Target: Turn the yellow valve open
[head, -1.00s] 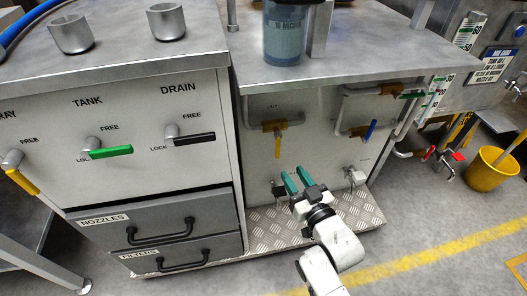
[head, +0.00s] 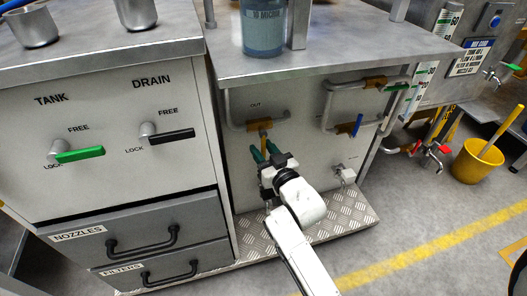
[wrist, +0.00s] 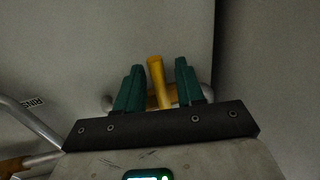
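The yellow valve lever (head: 264,140) hangs down from an orange pipe fitting (head: 261,125) on the grey cabinet front. My gripper (head: 263,150) is just below and in front of it in the head view and hides the lever's lower part. In the wrist view, the yellow lever (wrist: 158,78) stands between the two teal fingers of my gripper (wrist: 156,84), with gaps on both sides. The fingers are open. The orange fitting (wrist: 155,101) lies across behind the lever, partly hidden by the fingers.
A blue-handled valve (head: 358,125) and a green handle (head: 397,87) sit to the right on the pipes. The panel at left carries a green TANK handle (head: 80,154) and a black DRAIN handle (head: 172,136). A treadplate step (head: 345,210) runs below. A yellow bucket (head: 476,162) stands at right.

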